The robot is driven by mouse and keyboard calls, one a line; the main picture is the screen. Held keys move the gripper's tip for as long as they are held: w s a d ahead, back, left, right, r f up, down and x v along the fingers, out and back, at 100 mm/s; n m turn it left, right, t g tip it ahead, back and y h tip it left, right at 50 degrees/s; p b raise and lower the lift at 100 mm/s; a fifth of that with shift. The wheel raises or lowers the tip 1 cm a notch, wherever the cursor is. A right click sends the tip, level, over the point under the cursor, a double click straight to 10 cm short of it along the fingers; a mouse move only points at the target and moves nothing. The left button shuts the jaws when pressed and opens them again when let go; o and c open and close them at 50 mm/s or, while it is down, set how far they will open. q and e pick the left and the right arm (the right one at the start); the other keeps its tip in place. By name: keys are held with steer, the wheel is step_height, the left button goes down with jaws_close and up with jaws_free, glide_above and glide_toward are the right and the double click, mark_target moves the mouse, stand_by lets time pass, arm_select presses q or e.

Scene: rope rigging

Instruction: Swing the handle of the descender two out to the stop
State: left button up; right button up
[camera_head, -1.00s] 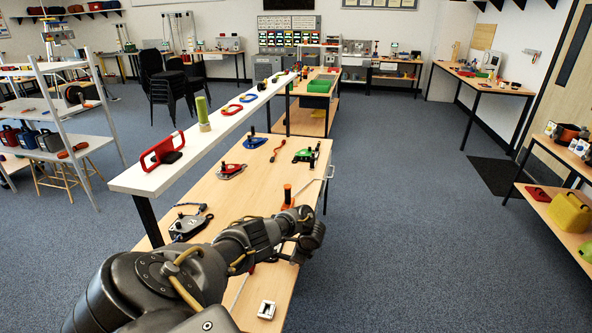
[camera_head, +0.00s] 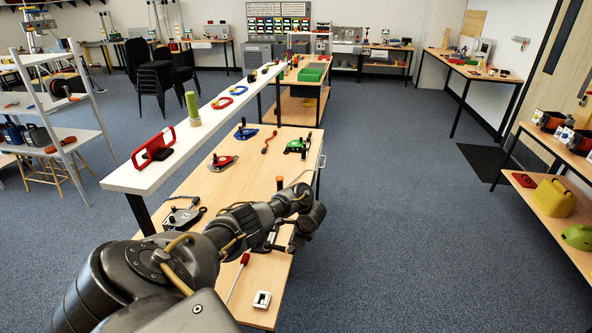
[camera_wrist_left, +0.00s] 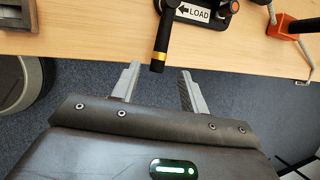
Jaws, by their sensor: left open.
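In the head view my left wrist and hand (camera_head: 300,222) hang over the right edge of the bench and largely hide this descender. I cannot read a number on it. My right gripper is not in view.
On the bench (camera_head: 203,187) stand a grey device (camera_head: 182,217), red (camera_head: 222,163), blue (camera_head: 245,133) and green (camera_head: 297,147) devices, and a white metal block (camera_head: 262,299). A white shelf (camera_head: 135,180) runs along the left.

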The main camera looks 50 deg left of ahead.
arm_select(q)
steer(key=p+v, duration=0.1)
steer(key=v, duration=0.3)
stand_by(0.5)
